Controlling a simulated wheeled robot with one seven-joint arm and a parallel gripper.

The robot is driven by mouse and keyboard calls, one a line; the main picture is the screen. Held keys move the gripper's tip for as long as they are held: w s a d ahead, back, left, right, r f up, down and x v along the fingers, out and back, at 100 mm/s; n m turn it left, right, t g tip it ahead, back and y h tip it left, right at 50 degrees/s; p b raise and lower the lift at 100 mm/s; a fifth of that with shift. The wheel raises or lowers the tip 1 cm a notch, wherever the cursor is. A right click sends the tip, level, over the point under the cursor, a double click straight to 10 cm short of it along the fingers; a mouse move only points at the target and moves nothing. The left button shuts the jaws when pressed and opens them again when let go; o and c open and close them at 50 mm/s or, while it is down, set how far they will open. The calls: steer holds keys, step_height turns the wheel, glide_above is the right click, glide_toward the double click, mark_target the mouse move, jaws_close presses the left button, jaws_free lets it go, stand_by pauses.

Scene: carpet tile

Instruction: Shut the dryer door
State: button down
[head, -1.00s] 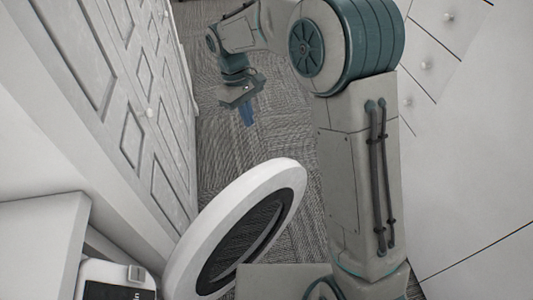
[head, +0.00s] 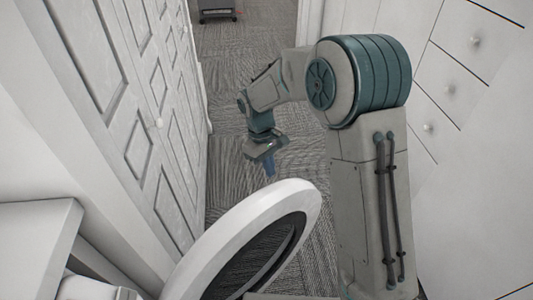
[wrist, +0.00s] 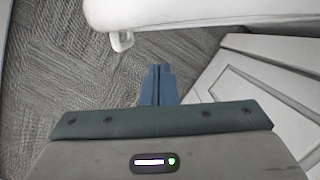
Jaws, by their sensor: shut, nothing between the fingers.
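The dryer door (head: 213,246) is a round white ring with a dark window, standing open at the bottom centre of the head view. In the wrist view, the curved white edge across the top (wrist: 205,14) appears to be the door's rim, with a small white latch-like tab (wrist: 122,40) below it. My gripper (head: 269,172) points down just beyond the door's upper rim in the head view. Its blue fingers (wrist: 158,84) are together and empty, apart from the rim in the wrist view. The door's hinge and the dryer opening are not clearly visible.
A white panelled door (head: 145,120) lines the left side. White drawers with round knobs (head: 450,88) line the right. Grey carpet (head: 230,125) is clear between them. A dark low object (head: 217,10) stands far back. A white panelled piece (wrist: 265,95) lies right in the wrist view.

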steer(key=shift+s+d+f, duration=0.15)
steer(key=shift+s+d, duration=1.25)
steer(key=shift+d, duration=0.1)
